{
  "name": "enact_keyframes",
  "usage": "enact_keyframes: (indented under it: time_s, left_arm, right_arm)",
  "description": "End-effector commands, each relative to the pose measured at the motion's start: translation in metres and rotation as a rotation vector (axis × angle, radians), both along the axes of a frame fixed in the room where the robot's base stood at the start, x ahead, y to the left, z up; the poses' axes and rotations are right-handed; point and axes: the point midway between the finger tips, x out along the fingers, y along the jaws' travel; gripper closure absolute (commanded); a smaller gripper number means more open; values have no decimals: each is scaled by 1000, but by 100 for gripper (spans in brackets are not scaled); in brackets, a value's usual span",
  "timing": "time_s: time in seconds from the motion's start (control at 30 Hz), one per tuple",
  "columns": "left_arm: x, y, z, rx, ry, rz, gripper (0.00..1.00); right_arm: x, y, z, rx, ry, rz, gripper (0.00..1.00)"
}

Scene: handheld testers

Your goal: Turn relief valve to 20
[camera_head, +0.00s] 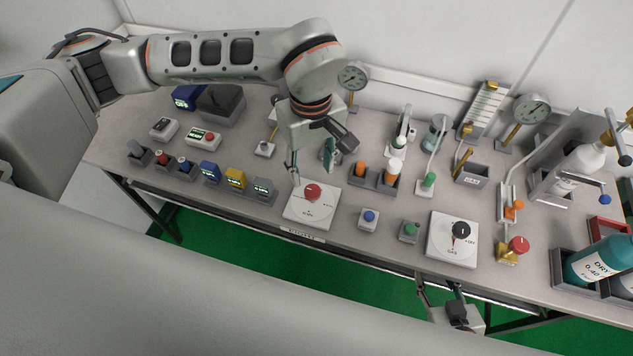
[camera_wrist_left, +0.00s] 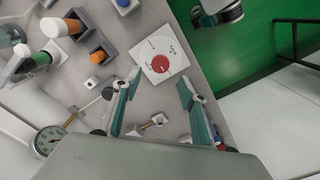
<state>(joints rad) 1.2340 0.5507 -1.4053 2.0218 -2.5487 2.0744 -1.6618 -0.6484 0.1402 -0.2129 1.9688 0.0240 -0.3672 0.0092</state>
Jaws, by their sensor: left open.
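A white square dial plate (camera_head: 300,212) with a round red knob (camera_head: 312,192) lies near the front edge of the table. I cannot read its small print, so I cannot tell whether it is the relief valve. My left gripper (camera_head: 311,170) is open and empty, just behind and above this knob. In the left wrist view the red knob (camera_wrist_left: 160,63) sits just beyond the two spread fingertips (camera_wrist_left: 159,80), not between them. Another red knob (camera_head: 518,244) sits on a brass fitting at the right. My right gripper (camera_head: 437,288) hangs in front of the table, fingers apart and empty.
A second white plate (camera_head: 440,255) with a black knob (camera_head: 461,230) stands to the right. Blue (camera_head: 369,217) and green (camera_head: 409,229) buttons lie between the plates. Bottles crowd the right end.

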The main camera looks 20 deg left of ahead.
Motion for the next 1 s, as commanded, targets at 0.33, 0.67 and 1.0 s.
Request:
enact_keyframes:
  time_s: [0.33,0.67,1.0]
  left_arm:
    - [-2,-1,-51,-4,7,2,58]
    - [-1,-1,-69,-5,4,1,58]
    - [-1,-1,-69,-5,4,1,96]
  right_arm:
    - [-2,0,-2,-1,7,1,60]
    - [-3,0,-4,-2,11,0,60]
    - [-2,0,-1,-2,7,0,60]
